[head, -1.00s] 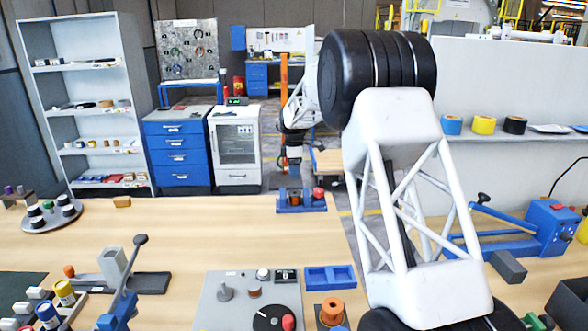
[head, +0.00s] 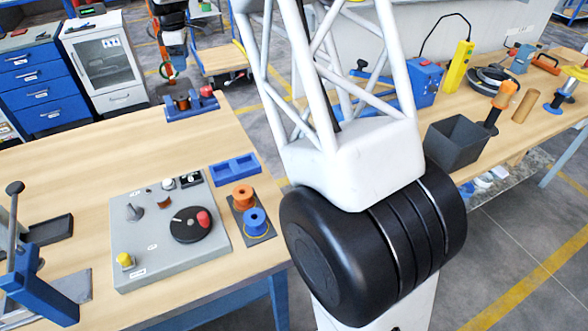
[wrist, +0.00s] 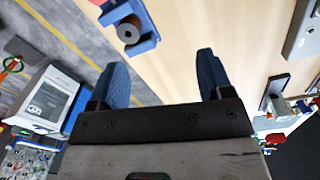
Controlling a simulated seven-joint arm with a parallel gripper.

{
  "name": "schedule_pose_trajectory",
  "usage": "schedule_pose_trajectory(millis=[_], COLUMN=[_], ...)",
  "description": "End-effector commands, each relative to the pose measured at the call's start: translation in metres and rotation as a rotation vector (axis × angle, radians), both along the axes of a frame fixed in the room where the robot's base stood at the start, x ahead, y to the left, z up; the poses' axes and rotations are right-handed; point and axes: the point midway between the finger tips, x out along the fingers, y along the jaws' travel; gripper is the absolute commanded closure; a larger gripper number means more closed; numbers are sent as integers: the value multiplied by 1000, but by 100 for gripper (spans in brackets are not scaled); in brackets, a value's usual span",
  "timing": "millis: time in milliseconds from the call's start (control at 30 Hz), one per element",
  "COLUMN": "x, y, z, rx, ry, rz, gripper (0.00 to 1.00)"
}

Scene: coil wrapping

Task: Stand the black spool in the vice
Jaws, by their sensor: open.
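My gripper (wrist: 160,62) shows in the wrist view with its two blue fingers wide apart and nothing between them. A small blue vice (head: 208,106) stands at the far right part of the bench in the head view, with a red knob. A dark spool with a copper-coloured middle (head: 183,103) appears to sit upright in it. The vice also shows in the wrist view (wrist: 146,44), with the dark round spool end (wrist: 128,31), beyond the left finger and apart from it. My gripper is out of the head view. I see no other spool that is clearly black.
A grey panel (head: 150,252) with a black disc and knobs lies on the bench. An orange spool (head: 243,193) and a blue spool (head: 255,221) stand beside it, near an empty blue tray (head: 234,168). A blue lever tool (head: 40,290) stands left. The bench behind the panel is clear.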

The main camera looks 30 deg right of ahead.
Motion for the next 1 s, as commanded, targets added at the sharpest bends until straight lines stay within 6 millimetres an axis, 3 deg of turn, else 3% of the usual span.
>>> schedule_pose_trajectory(millis=[100,400,733,1000], x=[-32,-111,-203,-280], y=[-9,-28,-47,-60], z=[19,53,79,85], rx=[4,16,35,52], ry=[-12,-39,-70,-90], rz=[-73,-257,-460,-626], gripper=[27,27,27,27])
